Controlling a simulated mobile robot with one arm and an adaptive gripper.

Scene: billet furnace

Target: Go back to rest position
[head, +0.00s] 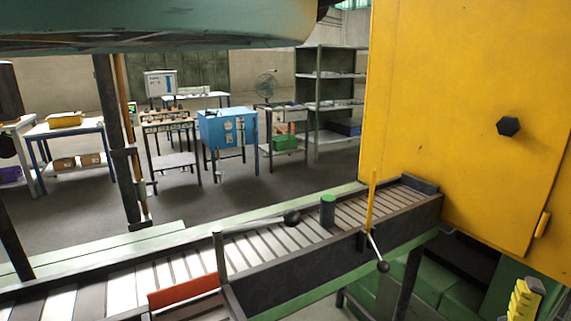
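My gripper is not in the head view, so its pose and fingers cannot be seen. A roller conveyor (262,245) runs from the lower left to the yellow furnace-like cabinet (450,110) at the right. A dark cylinder with a green top (327,211) stands upright at the conveyor. A rod with a black ball end (292,217) lies along the conveyor beside it. No billet can be clearly made out.
A lever with a black ball (383,266) hangs at the conveyor's near side. An orange-red panel (183,290) is at the bottom. Behind are a blue cabinet (228,130), shelves (317,110) and workbenches. Open floor (260,190) lies between them and the conveyor.

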